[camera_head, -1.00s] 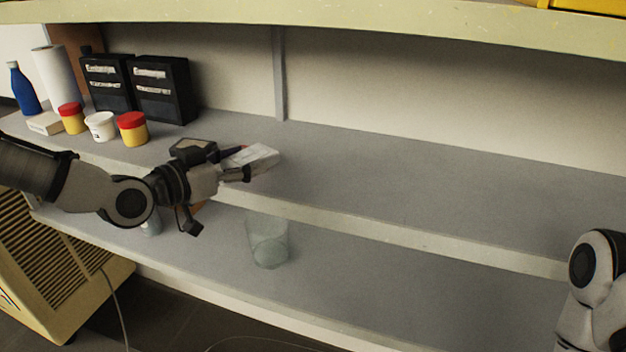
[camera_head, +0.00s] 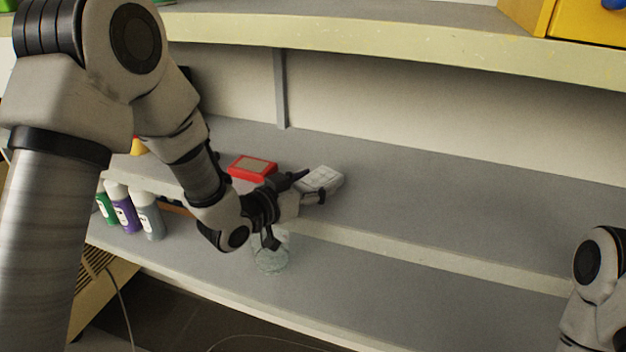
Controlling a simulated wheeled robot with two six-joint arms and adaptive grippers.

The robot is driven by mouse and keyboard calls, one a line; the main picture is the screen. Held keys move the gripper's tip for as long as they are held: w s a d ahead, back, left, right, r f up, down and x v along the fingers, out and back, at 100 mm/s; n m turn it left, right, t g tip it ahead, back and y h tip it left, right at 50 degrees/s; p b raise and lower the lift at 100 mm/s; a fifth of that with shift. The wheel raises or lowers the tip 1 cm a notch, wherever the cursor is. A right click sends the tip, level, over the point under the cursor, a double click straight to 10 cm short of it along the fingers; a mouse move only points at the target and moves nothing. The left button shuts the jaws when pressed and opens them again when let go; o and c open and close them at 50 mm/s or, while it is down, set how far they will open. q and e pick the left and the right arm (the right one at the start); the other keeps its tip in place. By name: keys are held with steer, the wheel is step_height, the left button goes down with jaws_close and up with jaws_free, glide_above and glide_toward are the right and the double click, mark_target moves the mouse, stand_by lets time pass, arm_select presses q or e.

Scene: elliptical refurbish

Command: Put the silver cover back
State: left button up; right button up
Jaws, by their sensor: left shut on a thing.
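A silver-white cover (camera_head: 321,180), a flat rectangular piece, is at the fingertips of my left gripper (camera_head: 312,190) over the middle shelf. The gripper is shut on its near side. I cannot tell whether the cover touches the shelf. My right gripper is out of view; only part of my right arm shows at the right edge.
A clear glass (camera_head: 271,262) stands on the lower shelf below my left gripper, partly hidden by it. Several bottles, one of them purple (camera_head: 124,212), stand at the left of the lower shelf. The middle shelf (camera_head: 450,205) is clear on the right. A yellow drawer unit (camera_head: 575,30) stands on the upper shelf.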

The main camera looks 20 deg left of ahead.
arm_select(q)
steer(key=shift+d+f, duration=0.1)
steer(key=shift+d, duration=0.05)
steer(key=o, duration=1.5)
steer(key=shift+s, duration=0.25)
steer(key=b+v, duration=0.3)
steer(key=v, duration=0.5)
steer(key=shift+a, duration=0.25)
steer(key=shift+b+v, duration=1.8)
steer(key=shift+b, duration=1.05)
